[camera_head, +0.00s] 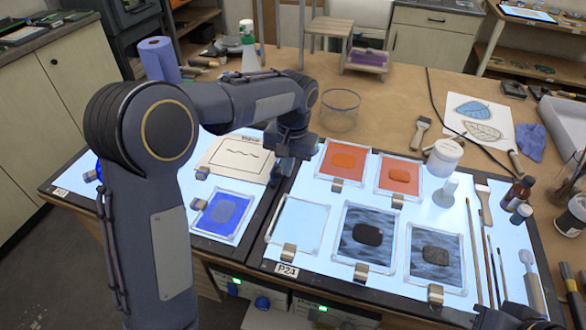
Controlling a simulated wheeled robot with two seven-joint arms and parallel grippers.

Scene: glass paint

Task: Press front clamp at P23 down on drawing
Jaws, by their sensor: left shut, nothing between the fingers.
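The drawing (232,160) is a cream sheet with a dark frame and a wavy line, lying on the left lit panel (74,190), labelled P23. A small metal clamp (202,173) sits at the drawing's front left edge; whether it is pressed down cannot be made out. My left gripper (281,173) points down at the right side of the drawing, by the panel's right edge, apart from this clamp. It is shut and empty. My left arm hides part of the panel and possibly other clamps.
A blue glass piece (221,215) with its own clamp (198,204) lies in front of the drawing. The right panel P24 (330,278) holds several framed panes, clamps, brushes and a white jar (444,157). A glass bowl (340,108) stands behind my gripper.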

